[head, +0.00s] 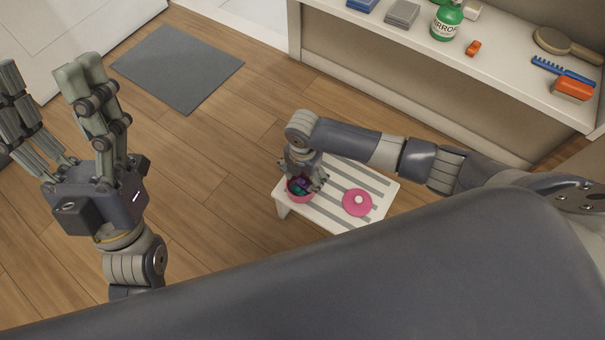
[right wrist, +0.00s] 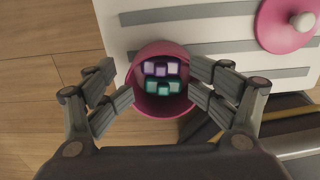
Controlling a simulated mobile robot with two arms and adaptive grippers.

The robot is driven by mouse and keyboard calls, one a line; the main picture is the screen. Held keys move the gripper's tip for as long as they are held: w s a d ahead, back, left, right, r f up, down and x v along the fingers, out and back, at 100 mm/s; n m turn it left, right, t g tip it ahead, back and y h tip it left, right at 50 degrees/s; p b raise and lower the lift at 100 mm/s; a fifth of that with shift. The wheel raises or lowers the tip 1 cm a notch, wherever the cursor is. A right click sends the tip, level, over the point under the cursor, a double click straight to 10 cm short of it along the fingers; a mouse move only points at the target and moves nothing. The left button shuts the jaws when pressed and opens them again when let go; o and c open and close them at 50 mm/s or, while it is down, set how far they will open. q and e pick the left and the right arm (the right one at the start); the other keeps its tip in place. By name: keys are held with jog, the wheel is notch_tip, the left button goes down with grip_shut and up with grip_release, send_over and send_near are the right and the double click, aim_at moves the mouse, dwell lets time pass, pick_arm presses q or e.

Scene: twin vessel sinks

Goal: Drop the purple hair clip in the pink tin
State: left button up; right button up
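The pink tin (head: 294,196) stands open on a small white slatted stool (head: 335,222); it also shows in the right wrist view (right wrist: 176,106). The purple hair clip (right wrist: 161,69) shows within the tin's rim, beside a teal hair clip (right wrist: 163,88) inside the tin. Its exact depth is hard to tell. My right gripper (right wrist: 161,86) is right above the tin, its fingers spread to both sides of the rim and apart from the purple clip. My left gripper (head: 48,85) is open and empty, raised at the left, far from the stool.
The pink lid (head: 357,203) with a pale knob lies on the stool, right of the tin. A shelf (head: 440,62) at upper right holds a green bottle (head: 446,22), brushes and a blue comb (head: 563,71). A grey mat (head: 178,68) lies on clear wooden floor.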

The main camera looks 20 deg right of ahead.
jog(key=shift+s+d, duration=0.15)
jog(key=shift+s, duration=0.15)
notch_tip(320, 180, up, 12)
jog(key=shift+w, duration=0.15)
dwell(0.4)
